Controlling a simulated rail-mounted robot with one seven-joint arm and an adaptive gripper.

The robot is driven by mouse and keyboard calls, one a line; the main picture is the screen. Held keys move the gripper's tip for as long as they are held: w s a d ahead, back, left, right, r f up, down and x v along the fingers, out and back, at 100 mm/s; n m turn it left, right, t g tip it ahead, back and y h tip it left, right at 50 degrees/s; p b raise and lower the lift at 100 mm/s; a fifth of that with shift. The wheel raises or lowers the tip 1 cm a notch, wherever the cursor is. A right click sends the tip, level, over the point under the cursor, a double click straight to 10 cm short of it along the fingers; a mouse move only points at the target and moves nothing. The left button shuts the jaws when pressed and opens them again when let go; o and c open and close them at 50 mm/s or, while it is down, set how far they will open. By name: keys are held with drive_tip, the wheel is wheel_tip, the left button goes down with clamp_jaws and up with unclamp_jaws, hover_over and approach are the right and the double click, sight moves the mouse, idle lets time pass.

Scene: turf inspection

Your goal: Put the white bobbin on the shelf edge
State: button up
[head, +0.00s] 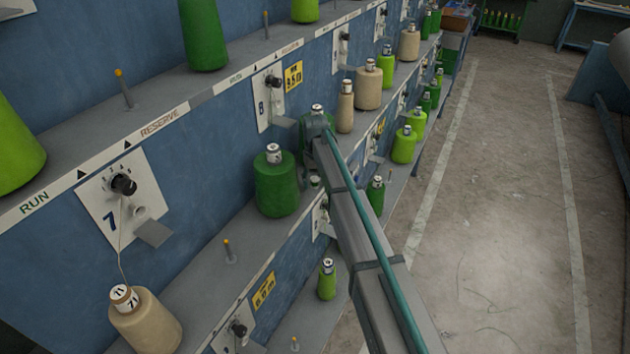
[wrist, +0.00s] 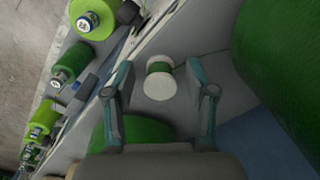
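A white bobbin (wrist: 159,82) with a band of green thread round its middle is on the grey shelf (wrist: 185,45) in the wrist view. My gripper (wrist: 169,78) is open, with one teal finger to each side of the bobbin and a gap on both sides. The bobbin appears between or just beyond the fingertips; I cannot tell the exact depth. In the head view my arm reaches in to the shelves and hides most of the gripper.
A large green cone (head: 276,185) stands left of my arm on the middle shelf (head: 205,270). A tan cone (head: 146,322) stands nearer. More green cones stand along the shelves, including a lower one (head: 327,281). In the wrist view a big green cone (wrist: 283,60) is close on the right. The aisle floor (head: 490,230) is clear.

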sight(315, 179)
drive_tip(key=shift+r, duration=0.1)
wheel_tip(315, 179, up, 12)
drive_tip(key=b, duration=0.3)
idle(0.4)
drive_tip(key=s+d+f+m, duration=0.2)
drive_tip(key=s+d+f, duration=0.9)
drive_tip(key=s+f, duration=0.2)
drive_tip(key=s+d+f+m, duration=0.1)
drive_tip(key=s+d+f, duration=0.9)
drive_tip(key=s+f, duration=0.35)
drive_tip(key=s+d+f+g, duration=0.1)
drive_tip(key=s+f+g, duration=0.1)
drive_tip(key=s+f, duration=0.5)
drive_tip(key=s+d+f+g, duration=0.1)
drive_tip(key=s+f, duration=0.6)
drive_tip(key=s, duration=1)
drive_tip(key=s+d+f+m+g, duration=0.1)
drive_tip(key=s+f+g, duration=0.2)
drive_tip(key=s+f, duration=0.5)
drive_tip(key=s, duration=0.4)
drive_tip(key=shift+d+g, duration=0.2)
drive_tip(key=shift+g, duration=0.2)
drive_tip(key=shift+s, duration=0.1)
